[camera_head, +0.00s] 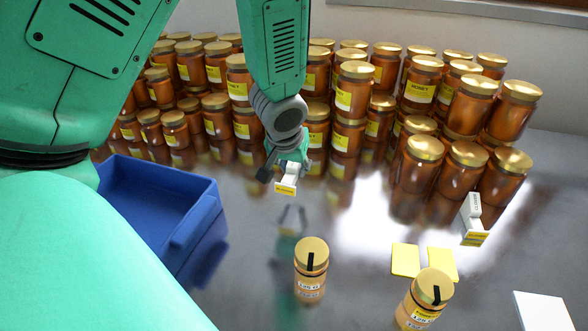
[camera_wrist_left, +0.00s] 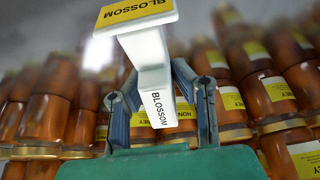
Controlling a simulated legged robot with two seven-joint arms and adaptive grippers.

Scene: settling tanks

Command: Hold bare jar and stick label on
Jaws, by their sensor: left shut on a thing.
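My left gripper (camera_head: 289,165) is shut on a white label holder (camera_wrist_left: 152,68) above the table. The holder carries a yellow label (camera_wrist_left: 135,12) reading BLOSSOM, which also shows in the head view (camera_head: 285,189). A honey jar (camera_head: 310,285) with a gold lid, a black strip over the lid and a small white label stands upright in front of the gripper, apart from it. A second such jar (camera_head: 418,310) stands to its right, with a yellow label on its side. Another white holder (camera_head: 474,212) with a yellow foot stands at the right. My right gripper is out of view.
Rows of stacked honey jars (camera_head: 466,172) fill the back of the shiny grey table. A blue crate (camera_head: 195,225) sits at the left. Two yellow squares (camera_head: 405,260) lie behind the second jar. A white block (camera_head: 543,312) is at the lower right.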

